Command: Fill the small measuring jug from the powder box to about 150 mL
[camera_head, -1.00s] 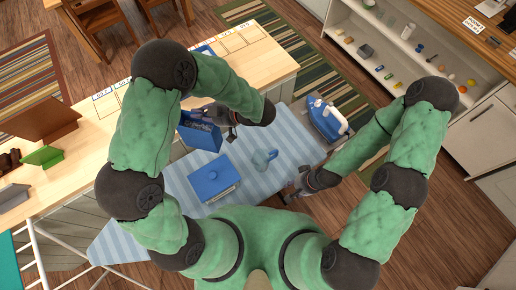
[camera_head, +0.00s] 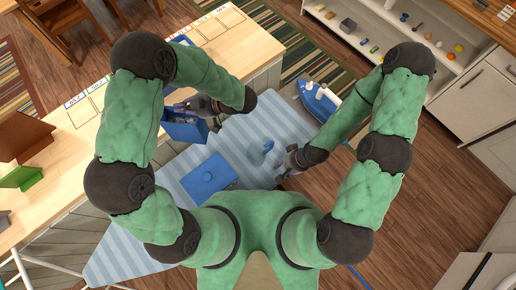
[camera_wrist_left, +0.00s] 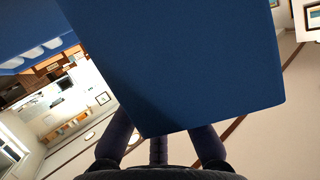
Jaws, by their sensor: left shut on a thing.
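The blue powder box (camera_head: 184,130) is held above the striped board, left of centre in the head view. My left gripper (camera_head: 192,107) is shut on it. The box's plain blue face (camera_wrist_left: 180,65) fills much of the left wrist view, with the fingers below it. The small pale blue-grey, see-through measuring jug (camera_head: 259,153) stands on the board, right of the box and apart from it. Its contents and markings are too small to read. My right gripper (camera_head: 281,168) is close to the jug's lower right; its finger opening is unclear.
A blue lidded container (camera_head: 208,178) sits on the striped ironing board (camera_head: 237,137), left of the jug. The wooden counter (camera_head: 130,112) lies behind and to the left.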

